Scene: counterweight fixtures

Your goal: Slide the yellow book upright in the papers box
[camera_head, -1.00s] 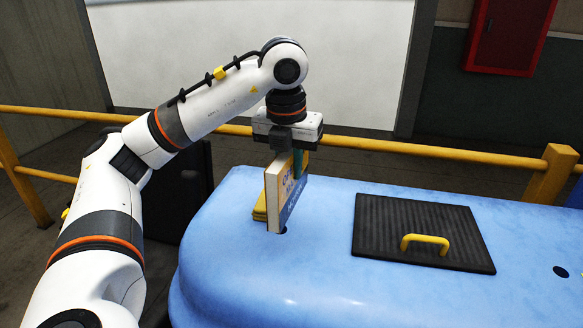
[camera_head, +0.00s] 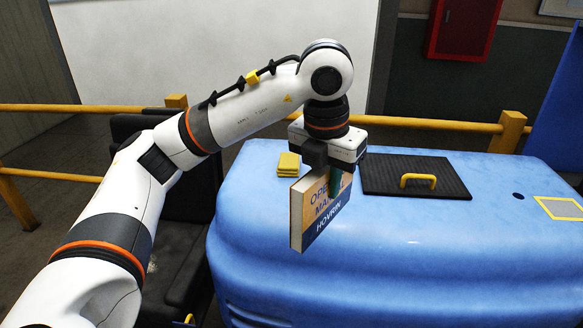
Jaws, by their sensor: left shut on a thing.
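The yellow book (camera_head: 322,210) has a yellow and dark blue cover with printed lettering and pale page edges. It hangs upright from my left gripper (camera_head: 335,182), which is shut on its upper part. The book is in front of and above the near side of the blue housing (camera_head: 400,250); I cannot tell the exact gap. The gripper body hides the book's top edge. I do not see a papers box that I can make out. My right gripper is not in view.
Small stacked yellow blocks (camera_head: 289,164) lie on the blue top behind the book. A black ribbed mat (camera_head: 440,182) with a yellow handle (camera_head: 418,180) lies to the right. A yellow-outlined square (camera_head: 562,208) is at far right. A yellow railing (camera_head: 440,124) runs behind.

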